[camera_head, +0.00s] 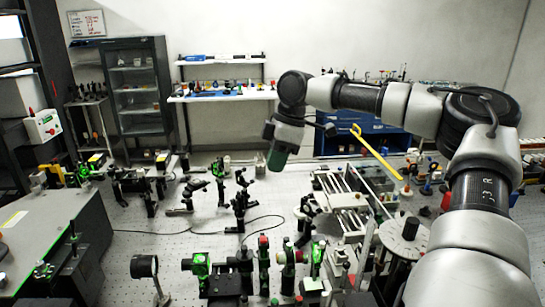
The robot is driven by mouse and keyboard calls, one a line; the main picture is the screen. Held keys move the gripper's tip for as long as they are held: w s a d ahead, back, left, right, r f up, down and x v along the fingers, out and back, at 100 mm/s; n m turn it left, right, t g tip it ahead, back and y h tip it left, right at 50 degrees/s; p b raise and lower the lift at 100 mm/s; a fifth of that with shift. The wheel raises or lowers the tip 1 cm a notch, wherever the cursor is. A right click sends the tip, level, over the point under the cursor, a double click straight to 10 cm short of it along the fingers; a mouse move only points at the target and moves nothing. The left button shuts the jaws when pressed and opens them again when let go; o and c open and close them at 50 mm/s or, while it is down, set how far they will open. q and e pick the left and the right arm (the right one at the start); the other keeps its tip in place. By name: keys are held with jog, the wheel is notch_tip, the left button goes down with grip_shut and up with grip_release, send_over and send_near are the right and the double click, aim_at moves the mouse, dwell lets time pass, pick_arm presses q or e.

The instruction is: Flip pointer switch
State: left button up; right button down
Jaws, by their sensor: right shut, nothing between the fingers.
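My right arm comes in from the right and bends over the optical bench. Its right gripper (277,167) hangs from the wrist, pointing down, above the back middle of the bench. The gripper is shut and holds nothing. It is apart from the parts on the bench below. My left gripper is not in view. I cannot pick out the pointer switch for certain. A white box with red and green parts (43,126) stands at the far left, well away from the gripper.
The bench (150,245) carries several black optical mounts and green-lit parts (201,264). A slender yellow bar (376,153) slants beside my arm. A railed stage (345,190) stands right of centre. A glass cabinet (137,85) and a shelf (222,95) stand behind. Bare bench shows at centre left.

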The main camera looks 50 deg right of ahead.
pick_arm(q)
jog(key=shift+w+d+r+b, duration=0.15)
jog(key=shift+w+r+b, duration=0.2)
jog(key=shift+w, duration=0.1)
pick_arm(e)
jog(key=w+d+v, duration=0.1)
jog(key=v, duration=1)
jog(key=shift+w+d, duration=0.25)
jog(key=shift+w, duration=0.2)
jog(key=shift+s+a, duration=0.1)
